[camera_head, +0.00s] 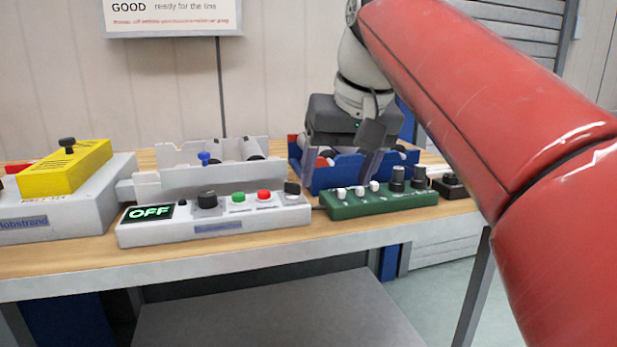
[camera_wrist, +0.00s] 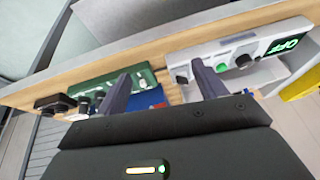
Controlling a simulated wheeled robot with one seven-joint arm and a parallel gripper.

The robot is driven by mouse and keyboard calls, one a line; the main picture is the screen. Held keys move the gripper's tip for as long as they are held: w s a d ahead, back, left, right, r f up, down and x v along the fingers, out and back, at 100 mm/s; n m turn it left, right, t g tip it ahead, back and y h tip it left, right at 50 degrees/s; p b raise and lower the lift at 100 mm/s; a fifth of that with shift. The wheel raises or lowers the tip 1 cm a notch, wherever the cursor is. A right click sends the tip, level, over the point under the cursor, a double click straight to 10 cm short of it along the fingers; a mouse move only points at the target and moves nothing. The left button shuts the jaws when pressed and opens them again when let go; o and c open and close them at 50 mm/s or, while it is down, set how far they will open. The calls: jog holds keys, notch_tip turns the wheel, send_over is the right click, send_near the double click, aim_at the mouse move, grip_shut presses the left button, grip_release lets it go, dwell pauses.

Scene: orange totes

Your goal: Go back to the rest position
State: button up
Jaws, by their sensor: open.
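My gripper (camera_wrist: 160,90) is open and empty in the wrist view, its two dark fingers spread apart above the bench. In the head view my gripper (camera_head: 372,150) hangs over the blue bin (camera_head: 340,176) and behind the green control box (camera_head: 375,203); its fingertips are partly hidden. The green box has white knobs and black knobs, and it also shows beyond the left finger in the wrist view (camera_wrist: 112,78). My red arm crosses the right side of the head view.
A white control box (camera_head: 215,226) reading "OFF" stands left of the green one. Behind it is a grey-white tray (camera_head: 195,176). A yellow device (camera_head: 65,168) sits at far left. A small black knob box (camera_head: 450,187) is at right. The wooden bench (camera_head: 90,262) has a clear front strip.

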jog(key=s+d+f+m, duration=0.1)
jog(key=s+d+f, duration=0.2)
jog(key=f, duration=0.6)
jog(key=s+d+f+t+h, duration=0.1)
jog(key=s+d+f, duration=0.3)
jog(key=s+f, duration=0.3)
jog(key=s+d+f+m+h, duration=0.1)
jog(key=s+d+f, duration=0.3)
jog(key=f, duration=0.8)
jog(key=shift+s+m, duration=0.3)
jog(key=shift+s, duration=0.6)
